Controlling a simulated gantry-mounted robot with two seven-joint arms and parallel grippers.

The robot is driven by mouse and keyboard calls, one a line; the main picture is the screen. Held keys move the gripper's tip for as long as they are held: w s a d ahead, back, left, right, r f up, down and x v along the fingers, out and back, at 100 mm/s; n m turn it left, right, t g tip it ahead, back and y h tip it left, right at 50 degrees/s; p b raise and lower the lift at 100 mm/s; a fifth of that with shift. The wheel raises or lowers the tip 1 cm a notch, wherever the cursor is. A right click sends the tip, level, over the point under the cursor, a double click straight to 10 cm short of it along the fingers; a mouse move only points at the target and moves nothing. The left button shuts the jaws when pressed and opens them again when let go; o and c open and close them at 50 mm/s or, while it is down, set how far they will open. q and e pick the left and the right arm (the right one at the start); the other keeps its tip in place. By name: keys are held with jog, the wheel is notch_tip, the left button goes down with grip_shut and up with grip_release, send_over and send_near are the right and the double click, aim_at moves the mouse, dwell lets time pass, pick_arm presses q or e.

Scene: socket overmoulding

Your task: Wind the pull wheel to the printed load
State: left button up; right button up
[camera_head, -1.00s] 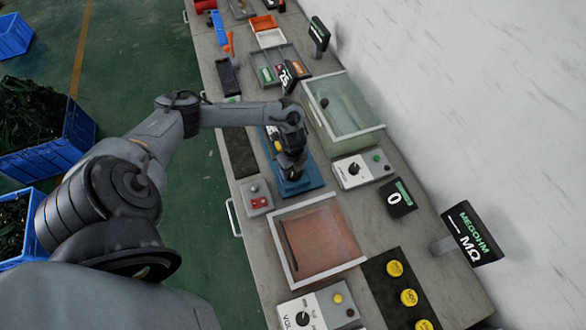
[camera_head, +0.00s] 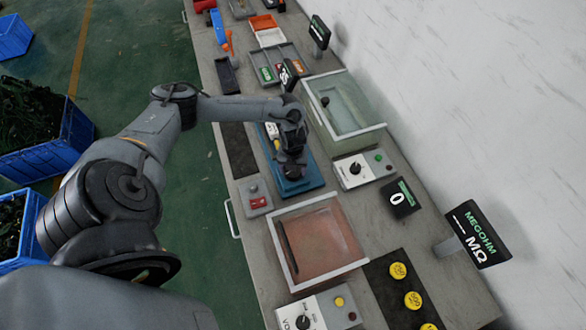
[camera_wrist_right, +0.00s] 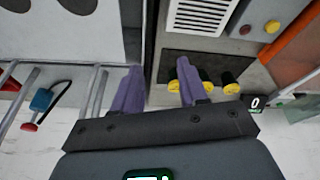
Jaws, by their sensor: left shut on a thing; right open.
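My left gripper (camera_head: 290,172) reaches down onto a blue fixture (camera_head: 312,184) in the middle of the bench. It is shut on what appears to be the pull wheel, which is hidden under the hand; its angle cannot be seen. A pale part with a yellow piece shows on the fixture beside the wrist. A small black display (camera_head: 400,198) to the right reads 0. My right gripper (camera_wrist_right: 157,85) shows in the right wrist view with its two purple fingers apart and nothing between them, away from the fixture.
A clear-lidded tank (camera_head: 345,110) and a control box (camera_head: 362,168) stand right of the fixture. A reddish tray (camera_head: 318,245) and a small switch box (camera_head: 255,197) lie nearer. The megohm display (camera_head: 473,236) stands at the right edge. Yellow-capped pieces (camera_head: 398,271) sit on a black mat.

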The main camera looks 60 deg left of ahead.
pick_arm(q)
jog(key=shift+m, duration=0.3)
jog(key=o, duration=1)
jog(key=shift+o, duration=0.2)
notch_tip(320, 180, up, 11)
jog(key=shift+p, duration=0.45)
jog(key=shift+f, duration=0.1)
jog(key=shift+s, duration=0.1)
